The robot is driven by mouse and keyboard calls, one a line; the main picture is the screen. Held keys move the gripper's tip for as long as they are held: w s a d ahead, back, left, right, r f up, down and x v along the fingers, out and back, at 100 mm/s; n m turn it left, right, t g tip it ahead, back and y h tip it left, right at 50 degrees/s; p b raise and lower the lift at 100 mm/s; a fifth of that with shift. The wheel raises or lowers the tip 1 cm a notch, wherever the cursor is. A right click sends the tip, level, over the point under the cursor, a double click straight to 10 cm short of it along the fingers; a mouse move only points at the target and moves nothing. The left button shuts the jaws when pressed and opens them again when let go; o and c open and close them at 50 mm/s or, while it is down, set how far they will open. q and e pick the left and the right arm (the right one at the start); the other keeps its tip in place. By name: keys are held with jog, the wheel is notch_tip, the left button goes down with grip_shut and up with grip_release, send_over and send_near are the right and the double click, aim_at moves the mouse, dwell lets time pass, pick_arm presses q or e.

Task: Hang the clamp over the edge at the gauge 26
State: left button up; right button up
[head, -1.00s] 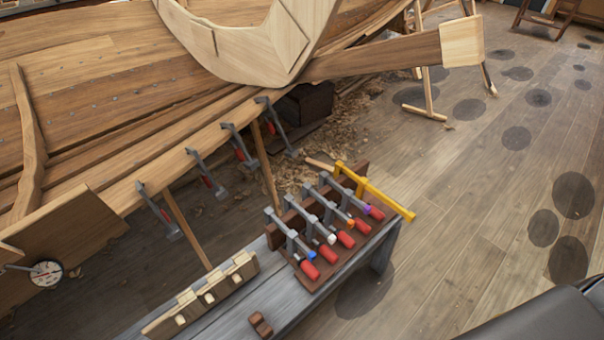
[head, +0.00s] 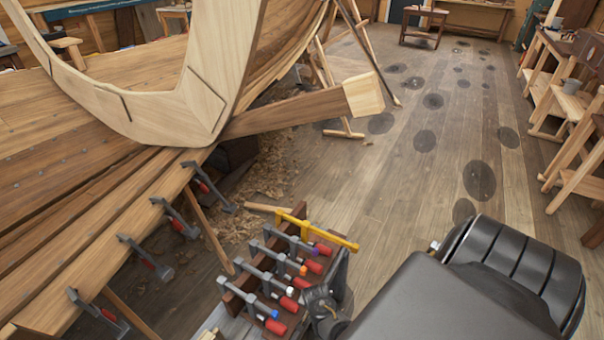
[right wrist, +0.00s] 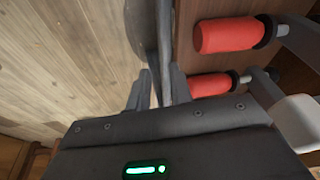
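Several grey clamps with red handles sit in a wooden rack (head: 232,301). Their coloured marks include a blue-marked clamp (head: 262,307), a white-marked clamp (head: 270,279) and an orange-marked clamp (head: 285,259). More grey clamps hang along the hull plank's edge (head: 128,206), one of them a hung clamp (head: 140,255). My right gripper (head: 318,292) is beside the rack's handle side. In the right wrist view its fingers (right wrist: 160,88) are apart with no clamp visibly between them, left of two red handles (right wrist: 228,35). My left gripper is out of view. No gauge shows now.
A yellow bar clamp (head: 322,231) lies across the rack's far end. A wooden trestle (head: 340,110) and beam (head: 300,112) stand beyond. Wood shavings (head: 265,175) cover the floor by the hull. Open floor (head: 410,180) lies to the right, with benches (head: 575,120) at the far right.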

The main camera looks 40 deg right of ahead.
aim_at(291, 263)
jog(key=w+d+r+m+y+p, duration=0.1)
jog(key=w+d+r+m+p, duration=0.2)
jog(key=r, duration=0.4)
jog(key=w+r+m+t+p, duration=0.1)
jog(key=w+r+m, duration=0.1)
jog(key=r+m, duration=0.45)
jog(key=w+d+r+m+y+p, duration=0.1)
jog(key=w+d+r+m+p, duration=0.2)
jog(key=r, duration=0.5)
jog(key=w+a+f+m+b, duration=0.1)
jog(key=f+m+b, duration=0.1)
jog(key=f+b, duration=0.1)
jog(key=w+a+f+m+b, duration=0.1)
jog(key=w+f+m+b, duration=0.1)
jog(key=b, duration=0.3)
jog(key=w+a+f+m+y+b, duration=0.1)
jog(key=w+f+m+b, duration=0.1)
jog(key=f+m+b, duration=0.1)
jog(key=shift+b+x, duration=0.7)
jog(key=shift+x, duration=0.35)
jog(key=shift+b+x, duration=0.9)
jog(key=shift+x, duration=0.3)
jog(key=shift+a, duration=0.1)
jog(key=shift+w+a, duration=0.2)
jog(key=shift+w, duration=0.55)
jog(key=shift+c, duration=0.4)
jog(key=shift+s, duration=0.15)
